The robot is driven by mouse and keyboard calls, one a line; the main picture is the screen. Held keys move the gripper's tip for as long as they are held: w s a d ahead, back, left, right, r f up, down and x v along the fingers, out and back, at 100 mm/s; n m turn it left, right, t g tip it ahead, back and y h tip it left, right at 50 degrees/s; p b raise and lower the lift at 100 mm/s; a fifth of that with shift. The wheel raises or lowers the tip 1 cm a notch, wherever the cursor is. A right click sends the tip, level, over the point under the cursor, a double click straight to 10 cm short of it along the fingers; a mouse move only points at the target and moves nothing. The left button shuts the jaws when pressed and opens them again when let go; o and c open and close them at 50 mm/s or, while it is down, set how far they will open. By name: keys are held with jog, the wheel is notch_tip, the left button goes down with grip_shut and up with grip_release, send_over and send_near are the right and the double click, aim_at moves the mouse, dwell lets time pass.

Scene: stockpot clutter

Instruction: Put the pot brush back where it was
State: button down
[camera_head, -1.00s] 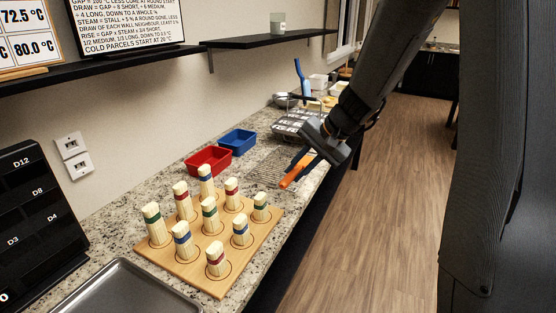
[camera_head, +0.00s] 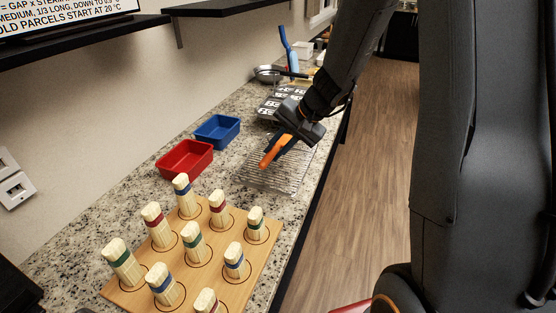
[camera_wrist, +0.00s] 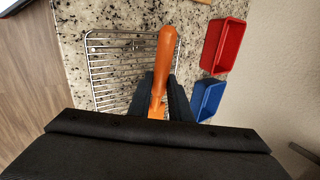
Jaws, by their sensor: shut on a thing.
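My gripper (camera_head: 281,141) is shut on an orange handle (camera_head: 270,156), which points down and to the left over the counter. In the wrist view the same orange handle (camera_wrist: 165,60) stands out between the dark fingers. The rest of this tool is hidden by my gripper, so I cannot tell from its head whether it is the pot brush. A wire rack (camera_head: 262,180) lies on the counter below the handle; it also shows in the wrist view (camera_wrist: 92,62). A blue upright tool (camera_head: 288,45) stands far back near a round pan.
A red bin (camera_head: 185,160) and a blue bin (camera_head: 217,131) stand left of the rack. A wooden board (camera_head: 232,285) with several banded pegs is in front. The counter's right edge is close.

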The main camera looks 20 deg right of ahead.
jog(key=shift+f, duration=2.35)
jog(key=shift+f, duration=0.15)
jog(key=c, duration=1.6)
grip_release()
jog(key=shift+r, duration=0.4)
jog(key=b+v, duration=0.1)
jog(key=v, duration=1)
jog(key=shift+s+a+f+n+g+h, duration=0.45)
jog(key=shift+s+f+n+h, duration=0.75)
jog(key=shift+s, duration=1.65)
jog(key=shift+s+a+f+n+g+h, duration=0.25)
jog(key=shift+s+f+n+g+h, duration=0.7)
jog(key=shift+s, duration=1.9)
jog(key=shift+s+a+f+n+g+h, duration=0.1)
jog(key=shift+s+a+f+n+h, duration=0.35)
jog(key=shift+s+f+n, duration=1.35)
jog(key=shift+s+d+r, duration=0.1)
jog(key=shift+s+r, duration=0.2)
jog(key=shift+s, duration=0.2)
jog(key=shift+s+r, duration=0.3)
jog(key=shift+s, duration=0.25)
